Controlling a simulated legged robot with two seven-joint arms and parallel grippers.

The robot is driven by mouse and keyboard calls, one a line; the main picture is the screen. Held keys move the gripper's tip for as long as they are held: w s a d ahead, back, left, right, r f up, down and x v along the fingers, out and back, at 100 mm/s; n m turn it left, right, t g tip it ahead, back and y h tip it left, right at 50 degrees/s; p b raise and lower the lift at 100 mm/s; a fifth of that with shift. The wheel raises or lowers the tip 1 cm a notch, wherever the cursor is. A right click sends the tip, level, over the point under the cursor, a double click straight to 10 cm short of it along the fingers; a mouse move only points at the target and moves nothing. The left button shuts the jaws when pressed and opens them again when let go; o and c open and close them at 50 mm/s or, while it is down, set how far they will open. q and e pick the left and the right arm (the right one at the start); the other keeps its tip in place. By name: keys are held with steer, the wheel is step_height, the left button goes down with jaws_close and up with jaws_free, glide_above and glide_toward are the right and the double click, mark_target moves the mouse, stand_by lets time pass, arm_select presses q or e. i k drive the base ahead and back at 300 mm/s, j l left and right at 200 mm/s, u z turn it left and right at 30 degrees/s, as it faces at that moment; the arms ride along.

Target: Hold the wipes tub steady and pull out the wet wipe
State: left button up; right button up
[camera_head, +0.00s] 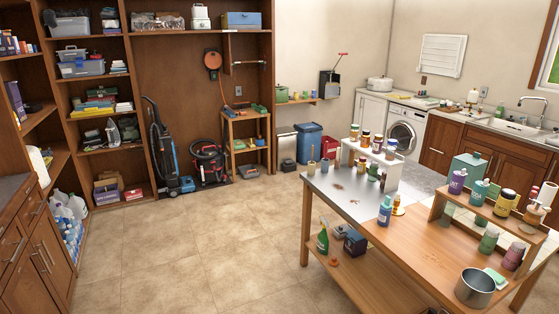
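I cannot pick out the wipes tub or a wet wipe for certain. Several small bottles, jars and tubs stand on the wooden worktable (370,232) at the right, too small to read. A purple bottle (457,181) and a yellow-labelled jar (504,203) stand on its raised shelf. A white cylinder (547,194) stands at the right edge of the picture; I cannot tell what it is. Neither of my grippers is in view.
A steel pot (474,288) sits near the table's front edge. A vacuum (160,150) stands by the wooden shelving (200,72). White jugs (76,206) stand by the left cabinet (35,255). The tiled floor (190,250) between cabinet and table is clear.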

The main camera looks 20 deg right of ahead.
mark_target(387, 205)
steer(key=i+z, duration=0.35)
steer(key=i, duration=0.2)
steer(key=i+z, duration=0.4)
steer(key=i+j+z, duration=0.35)
steer(key=i, duration=0.25)
steer(key=i+j+z, duration=0.35)
steer(key=i, duration=0.15)
steer(key=i+j+z, duration=0.1)
steer(key=i+z, duration=0.35)
steer(key=i+j+z, duration=0.2)
steer(key=i+z, duration=0.15)
steer(key=z, duration=0.15)
steer(key=i+j+z, duration=0.45)
steer(key=k+l, duration=0.1)
